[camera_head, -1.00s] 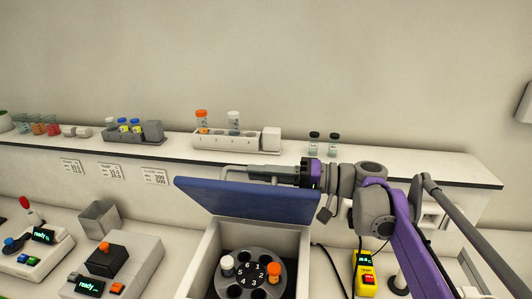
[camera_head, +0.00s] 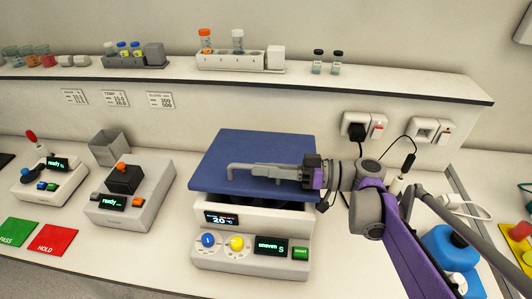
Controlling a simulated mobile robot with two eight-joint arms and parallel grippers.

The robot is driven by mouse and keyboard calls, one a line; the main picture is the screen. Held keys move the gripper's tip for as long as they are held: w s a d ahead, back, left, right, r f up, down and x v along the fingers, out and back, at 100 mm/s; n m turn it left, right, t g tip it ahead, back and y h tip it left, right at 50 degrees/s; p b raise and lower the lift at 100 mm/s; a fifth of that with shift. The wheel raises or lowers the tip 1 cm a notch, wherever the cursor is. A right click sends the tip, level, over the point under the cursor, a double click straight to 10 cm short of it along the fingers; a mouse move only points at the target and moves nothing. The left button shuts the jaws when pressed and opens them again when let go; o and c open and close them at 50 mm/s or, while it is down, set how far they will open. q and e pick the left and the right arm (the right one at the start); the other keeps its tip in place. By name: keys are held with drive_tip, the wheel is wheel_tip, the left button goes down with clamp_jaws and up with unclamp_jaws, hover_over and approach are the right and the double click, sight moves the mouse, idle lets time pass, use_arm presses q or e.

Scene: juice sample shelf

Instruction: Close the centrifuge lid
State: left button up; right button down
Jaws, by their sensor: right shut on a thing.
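The centrifuge (camera_head: 250,262) is a white box with a blue lid (camera_head: 240,147). The lid is tilted low over the box, with a dark gap under its front edge, so the rotor inside is hidden. A grey bar handle (camera_head: 231,175) runs along the lid's front part. My right gripper (camera_head: 272,171) reaches in from the right over the lid and is shut on the handle. My left gripper is not in view.
A grey device with a black block (camera_head: 124,178) and a smaller device (camera_head: 50,178) stand to the left, with green (camera_head: 18,232) and red (camera_head: 52,239) cards in front. A shelf (camera_head: 400,92) behind holds vials and racks.

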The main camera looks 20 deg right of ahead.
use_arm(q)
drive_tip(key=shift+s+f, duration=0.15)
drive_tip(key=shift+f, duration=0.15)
use_arm(e)
drive_tip(key=shift+s+a+f, duration=0.15)
drive_tip(key=shift+s+f, duration=0.05)
drive_tip(key=shift+f, duration=0.6)
drive_tip(key=c, duration=0.8)
unclamp_jaws()
drive_tip(key=shift+s, duration=0.1)
drive_tip(key=shift+c, duration=0.2)
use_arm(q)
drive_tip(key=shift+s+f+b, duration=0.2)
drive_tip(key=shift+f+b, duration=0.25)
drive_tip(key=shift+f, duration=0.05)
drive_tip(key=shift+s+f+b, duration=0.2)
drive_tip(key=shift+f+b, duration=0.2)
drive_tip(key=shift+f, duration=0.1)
use_arm(e)
drive_tip(key=v, duration=1)
drive_tip(key=shift+s+d, duration=0.15)
drive_tip(key=shift+d, duration=0.2)
drive_tip(key=shift+c, duration=0.2)
